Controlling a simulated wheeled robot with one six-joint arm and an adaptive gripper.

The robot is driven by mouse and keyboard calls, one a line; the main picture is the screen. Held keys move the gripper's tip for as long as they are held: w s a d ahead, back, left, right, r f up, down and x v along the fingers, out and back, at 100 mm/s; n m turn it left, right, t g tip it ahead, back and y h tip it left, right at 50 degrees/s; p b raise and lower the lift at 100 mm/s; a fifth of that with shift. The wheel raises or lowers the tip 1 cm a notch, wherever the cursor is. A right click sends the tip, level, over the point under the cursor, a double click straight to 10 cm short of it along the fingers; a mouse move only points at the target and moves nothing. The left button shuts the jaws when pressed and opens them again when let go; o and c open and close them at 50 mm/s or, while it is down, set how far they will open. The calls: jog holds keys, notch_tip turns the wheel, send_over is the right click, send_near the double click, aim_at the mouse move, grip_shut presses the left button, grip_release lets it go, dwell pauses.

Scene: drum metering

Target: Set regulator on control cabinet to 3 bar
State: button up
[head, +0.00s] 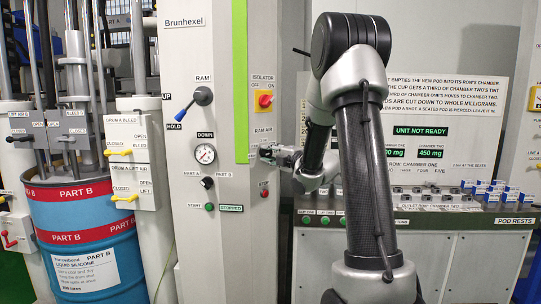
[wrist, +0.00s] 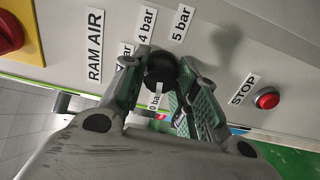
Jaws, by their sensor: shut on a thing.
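The regulator is a round black knob (wrist: 158,68) on the control cabinet (head: 205,75), beside the RAM AIR label (wrist: 95,45). My gripper (wrist: 162,76) is shut on the knob, one finger on each side. In the head view, my gripper (head: 272,152) is at the cabinet face just below the RAM AIR label and largely hides the knob. Around the knob, the wrist view shows the labels 4 bar (wrist: 147,25), 5 bar (wrist: 182,23) and 0 bar (wrist: 155,100). Another bar label is partly covered by a finger. I cannot tell the knob's setting.
A yellow and red isolator switch (head: 265,100) is above the regulator. A red STOP button (wrist: 267,98) is close to one finger. A pressure gauge (head: 204,153) and the RAM lever (head: 203,96) are left on the cabinet. A bench with pod rests (head: 470,220) stands right.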

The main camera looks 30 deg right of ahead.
jog(key=shift+m, duration=0.3)
jog(key=m, duration=0.4)
jog(key=shift+m, duration=0.4)
jog(key=m, duration=0.4)
jog(key=shift+f, duration=0.1)
jog(key=m, duration=0.5)
jog(key=shift+m, duration=0.4)
jog(key=m, duration=0.4)
jog(key=shift+m, duration=0.3)
jog(key=o, duration=1)
jog(key=shift+o, duration=0.2)
